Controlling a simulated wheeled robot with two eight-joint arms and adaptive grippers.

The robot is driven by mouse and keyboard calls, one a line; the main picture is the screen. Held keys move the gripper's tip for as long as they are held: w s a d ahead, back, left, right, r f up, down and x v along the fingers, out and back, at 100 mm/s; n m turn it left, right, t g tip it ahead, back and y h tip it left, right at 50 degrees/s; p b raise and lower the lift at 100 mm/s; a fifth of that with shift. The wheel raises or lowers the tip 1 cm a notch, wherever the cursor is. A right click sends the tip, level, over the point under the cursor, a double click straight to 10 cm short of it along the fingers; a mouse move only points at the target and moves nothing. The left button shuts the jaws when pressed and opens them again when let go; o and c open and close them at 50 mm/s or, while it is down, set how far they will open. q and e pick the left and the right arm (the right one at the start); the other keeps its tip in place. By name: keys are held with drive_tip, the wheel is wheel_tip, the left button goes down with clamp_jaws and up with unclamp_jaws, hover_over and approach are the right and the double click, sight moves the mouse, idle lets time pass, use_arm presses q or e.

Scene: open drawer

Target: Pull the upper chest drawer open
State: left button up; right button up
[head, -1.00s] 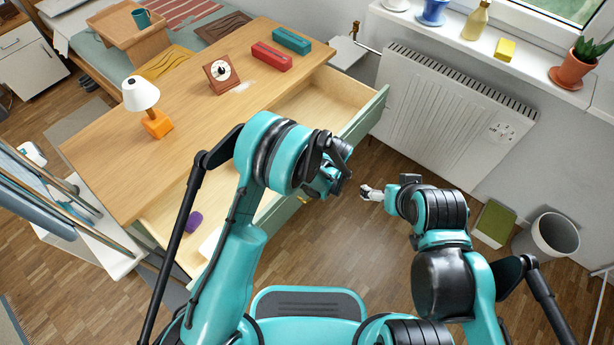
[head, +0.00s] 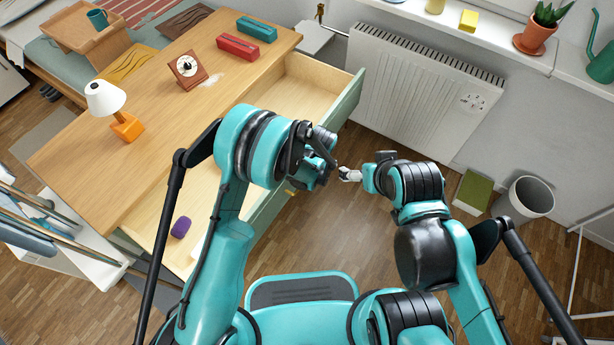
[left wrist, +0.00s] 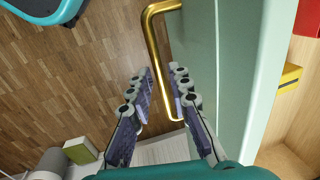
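The upper drawer (head: 308,90) of the wooden chest (head: 165,90) stands out from the chest, its pale wooden inside showing. Its green front also shows in the left wrist view (left wrist: 245,60). A brass bar handle (left wrist: 160,45) is on that front; in the head view my left arm mostly hides it. My left gripper (left wrist: 162,72) is at the handle with its fingers apart, one on each side of the bar; I see no clear grip on it. My right gripper (head: 348,174) is in free air in front of the drawer; its fingers are too small to judge.
A lamp (head: 107,100), a clock (head: 187,68), a red box (head: 238,47) and a teal box (head: 257,28) stand on the chest. A purple item (head: 181,228) lies in the drawer. A radiator (head: 420,85) and bin (head: 524,200) are at right. The floor before the drawer is clear.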

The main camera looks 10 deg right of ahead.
use_arm(q)
drive_tip(key=shift+r, duration=0.1)
wheel_tip(320, 180, up, 12)
drive_tip(key=s+d, duration=0.1)
drive_tip(key=shift+s+d+f, duration=0.2)
drive_tip(key=shift+d, duration=0.15)
idle(0.3)
drive_tip(key=s+a+r+n+t+h, duration=0.15)
drive_tip(key=s+a+r, duration=0.25)
drive_tip(key=a+r, duration=0.45)
drive_tip(key=s+a+r+n+t+h, duration=0.1)
drive_tip(key=s+a+r+n+t, duration=0.2)
drive_tip(key=a+r, duration=0.6)
drive_tip(key=s+a+n+t, duration=0.1)
drive_tip(key=s+a+n, duration=0.2)
drive_tip(key=s+a, duration=0.4)
drive_tip(key=shift+s+a+y, duration=0.15)
drive_tip(key=shift+s+y, duration=0.05)
drive_tip(key=shift+y, duration=0.15)
